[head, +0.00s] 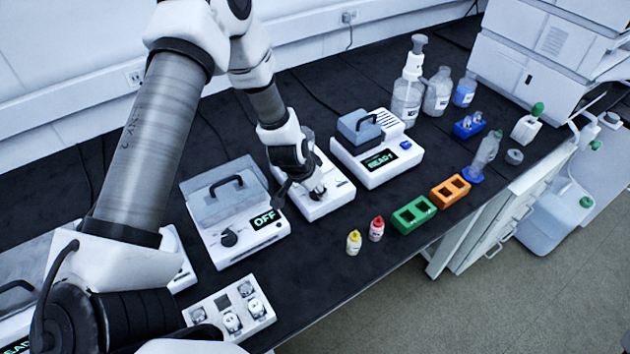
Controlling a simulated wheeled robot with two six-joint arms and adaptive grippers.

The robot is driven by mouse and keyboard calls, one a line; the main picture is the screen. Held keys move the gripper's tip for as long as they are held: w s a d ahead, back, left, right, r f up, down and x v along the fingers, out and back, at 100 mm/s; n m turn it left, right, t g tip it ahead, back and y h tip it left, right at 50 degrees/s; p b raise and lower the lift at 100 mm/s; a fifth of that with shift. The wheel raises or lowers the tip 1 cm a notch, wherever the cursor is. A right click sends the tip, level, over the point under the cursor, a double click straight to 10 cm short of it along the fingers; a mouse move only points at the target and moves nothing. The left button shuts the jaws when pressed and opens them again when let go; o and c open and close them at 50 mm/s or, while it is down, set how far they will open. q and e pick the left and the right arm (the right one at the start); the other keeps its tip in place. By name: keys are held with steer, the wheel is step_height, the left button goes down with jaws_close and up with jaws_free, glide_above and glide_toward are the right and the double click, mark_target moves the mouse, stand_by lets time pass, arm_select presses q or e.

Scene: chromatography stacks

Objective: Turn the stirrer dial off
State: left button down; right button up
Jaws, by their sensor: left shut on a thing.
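The stirrer (330,203) is a low white box in the middle of the bench, between a lidded unit and a block unit. My left gripper (316,190) points down at its front top and is shut on the stirrer dial. The fingers hide most of the dial, so its setting cannot be read. My left arm also covers the back of the stirrer. My right gripper is not in view.
Left of the stirrer stands a lidded unit (222,205) reading OFF, with its own dark knob (228,238). To the right is a block unit (385,168) reading READY. Dropper bottles (354,243) and a green rack (412,214) stand near the front edge.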

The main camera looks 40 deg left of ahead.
arm_select(q)
steer(key=n+p, duration=0.1)
steer(key=n, duration=0.1)
steer(key=n+y+p, duration=0.1)
steer(key=p, duration=0.1)
steer(key=n+y+p, duration=0.1)
steer(key=n, duration=0.1)
steer(key=shift+d+r+n, duration=0.2)
steer(key=shift+r+n, duration=0.05)
steer(key=shift+n, duration=0.05)
steer(key=shift+w+f+n+g+y+p, duration=0.15)
steer(key=shift+n+y+p, duration=0.15)
steer(key=shift+n+p, duration=0.4)
steer(key=shift+s+n+g+y+p, duration=0.15)
steer(key=shift+n+y+p, duration=0.15)
steer(key=shift+n+p, duration=0.4)
steer(key=shift+w, duration=0.1)
steer(key=c, duration=0.8)
jaws_free()
steer(key=shift+o, duration=0.2)
steer(key=shift+d, duration=0.1)
steer(key=v, duration=1.2)
